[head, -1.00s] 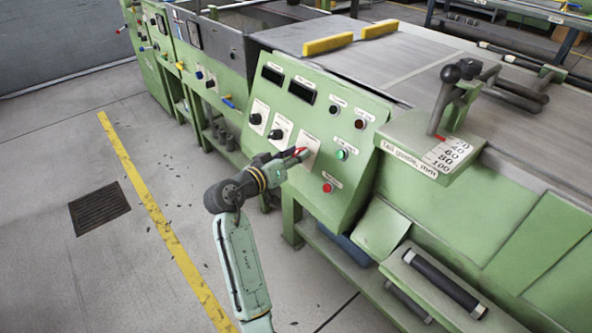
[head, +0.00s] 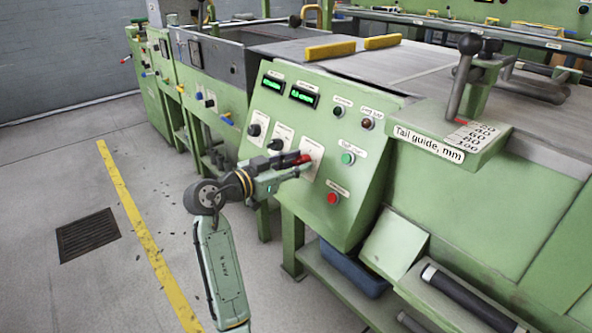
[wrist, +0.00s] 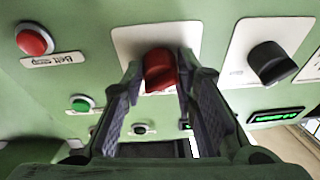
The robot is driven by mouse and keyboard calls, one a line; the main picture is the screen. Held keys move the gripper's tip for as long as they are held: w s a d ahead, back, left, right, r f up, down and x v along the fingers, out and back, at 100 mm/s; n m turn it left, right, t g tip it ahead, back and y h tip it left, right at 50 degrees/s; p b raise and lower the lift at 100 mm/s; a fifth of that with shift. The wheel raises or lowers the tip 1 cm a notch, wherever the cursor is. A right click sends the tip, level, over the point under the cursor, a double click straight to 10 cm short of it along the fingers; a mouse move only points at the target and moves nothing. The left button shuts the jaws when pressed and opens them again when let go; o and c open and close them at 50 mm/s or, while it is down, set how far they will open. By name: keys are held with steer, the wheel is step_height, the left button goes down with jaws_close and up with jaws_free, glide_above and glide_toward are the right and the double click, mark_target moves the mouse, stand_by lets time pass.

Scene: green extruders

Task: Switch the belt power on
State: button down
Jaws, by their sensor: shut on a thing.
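A red rotary knob (wrist: 160,72) sits on a white plate (wrist: 125,42) on the sloped green control panel (head: 338,223). The plate's label is too small to read, so I cannot confirm it is the belt power switch. My gripper (wrist: 160,80) has one finger on each side of the knob and is closed on it. In the head view, my gripper (head: 290,161) reaches the panel from the left, and the red knob shows at its tips. Two displays, left (head: 273,84) and right (head: 303,94), are lit green.
A black knob (wrist: 272,62) is beside the red one. A red button (wrist: 34,40) and a green button (wrist: 84,103) are on the panel's other side. The tail guide block (head: 446,140) projects to the right. Open floor lies left.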

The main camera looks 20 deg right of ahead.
stand_by(0.4)
steer(key=c, duration=1.3)
jaws_free()
steer(key=v, duration=1.2)
